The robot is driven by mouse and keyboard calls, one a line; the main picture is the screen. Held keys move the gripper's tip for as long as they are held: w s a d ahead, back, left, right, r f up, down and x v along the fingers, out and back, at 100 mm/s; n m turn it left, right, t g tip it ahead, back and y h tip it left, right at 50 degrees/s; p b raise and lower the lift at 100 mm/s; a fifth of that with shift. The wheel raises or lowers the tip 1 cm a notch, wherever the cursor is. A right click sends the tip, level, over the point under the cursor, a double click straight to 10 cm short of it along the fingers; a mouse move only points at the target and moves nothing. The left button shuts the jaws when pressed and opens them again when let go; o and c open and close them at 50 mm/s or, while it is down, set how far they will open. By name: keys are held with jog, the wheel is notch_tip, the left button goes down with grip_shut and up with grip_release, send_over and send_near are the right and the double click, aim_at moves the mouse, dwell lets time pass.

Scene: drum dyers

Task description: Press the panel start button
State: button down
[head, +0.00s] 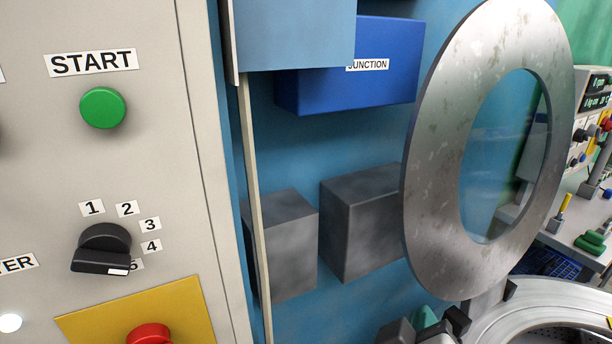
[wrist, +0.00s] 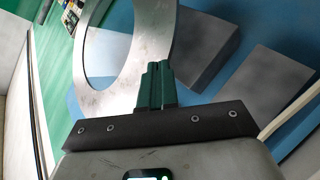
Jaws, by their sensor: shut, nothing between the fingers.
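The green round start button (head: 102,108) is on the light grey panel (head: 160,190) at the left of the head view, under a START label (head: 91,63). The button does not show in the wrist view. My gripper (wrist: 157,72) has dark green fingers that are shut together with nothing between them. In the wrist view the fingers point toward the metal ring and the blue wall, not at the panel. In the head view a part of my arm shows at the bottom, well to the right of the button and lower.
Below the button are a black rotary knob (head: 101,249) and a red button (head: 149,334) on a yellow plate (head: 190,310). A large metal ring door (head: 430,160) stands open at right. Grey boxes (head: 360,225) and a blue junction box (head: 345,90) jut from the blue wall.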

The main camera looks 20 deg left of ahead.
aim_at(104, 108)
jog(key=s+a+r+n+t+y, duration=0.15)
jog(key=s+a+r, duration=0.25)
jog(key=a+r, duration=0.45)
jog(key=s+a+r+t+y+b, duration=0.1)
jog(key=s+a+r+t, duration=0.2)
jog(key=s+r, duration=1.4)
jog(key=s+a, duration=0.1)
jog(key=a, duration=0.2)
jog(key=shift+a+r, duration=0.2)
jog(key=shift+a+n, duration=0.1)
jog(key=shift+n, duration=0.15)
jog(key=shift+w+a, duration=1.45)
jog(key=shift+a, duration=0.2)
jog(key=shift+w+a, duration=1.45)
jog(key=shift+a, duration=0.15)
jog(key=shift+a, duration=0.1)
jog(key=shift+w+a, duration=0.25)
